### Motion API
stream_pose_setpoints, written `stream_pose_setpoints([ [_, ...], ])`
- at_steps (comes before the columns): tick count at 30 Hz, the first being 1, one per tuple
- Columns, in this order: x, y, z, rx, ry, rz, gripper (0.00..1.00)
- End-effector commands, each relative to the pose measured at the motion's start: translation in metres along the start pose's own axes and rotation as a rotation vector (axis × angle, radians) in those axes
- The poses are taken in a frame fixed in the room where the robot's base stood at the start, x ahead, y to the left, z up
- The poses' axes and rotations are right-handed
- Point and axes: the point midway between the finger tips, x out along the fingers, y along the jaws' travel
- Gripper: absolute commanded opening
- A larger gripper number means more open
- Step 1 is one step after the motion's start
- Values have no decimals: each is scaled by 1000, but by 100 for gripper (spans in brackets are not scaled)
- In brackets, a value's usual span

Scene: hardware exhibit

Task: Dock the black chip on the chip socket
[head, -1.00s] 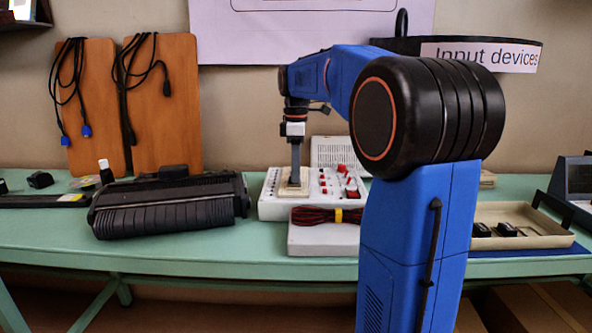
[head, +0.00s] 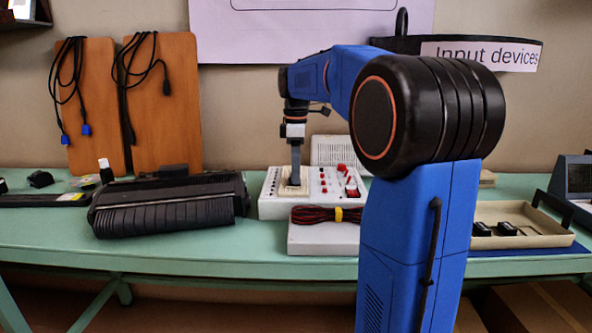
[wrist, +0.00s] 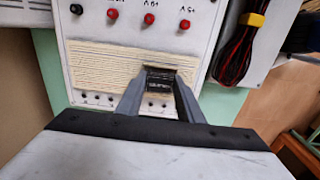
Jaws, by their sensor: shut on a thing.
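My gripper (wrist: 160,80) points down and is shut on the black chip (wrist: 158,84), which shows between its two fingers in the wrist view. A cream ribbed board (wrist: 98,60), which looks like the chip socket, lies on the white panel (wrist: 205,22) right under the chip. The chip's underside is hidden, so I cannot tell if it touches the board or is seated. In the head view my gripper (head: 295,181) stands over the same cream board (head: 286,190), and the chip is too small to make out.
Red knobs (wrist: 149,19) line the panel beside the board. A bundle of dark red cable (head: 315,214) lies in front. A black ridged device (head: 165,206) stands left, and a beige tray (head: 545,239) with small black parts lies right.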

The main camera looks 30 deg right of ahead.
Motion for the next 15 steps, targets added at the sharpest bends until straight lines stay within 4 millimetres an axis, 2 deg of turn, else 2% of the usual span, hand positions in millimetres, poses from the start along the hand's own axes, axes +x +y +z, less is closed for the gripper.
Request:
stream_pose_setpoints([
  [11,6,0,0,0,0,0,12],
  [12,6,0,0,0,0,0,41],
  [15,6,0,0,0,0,0,41],
])
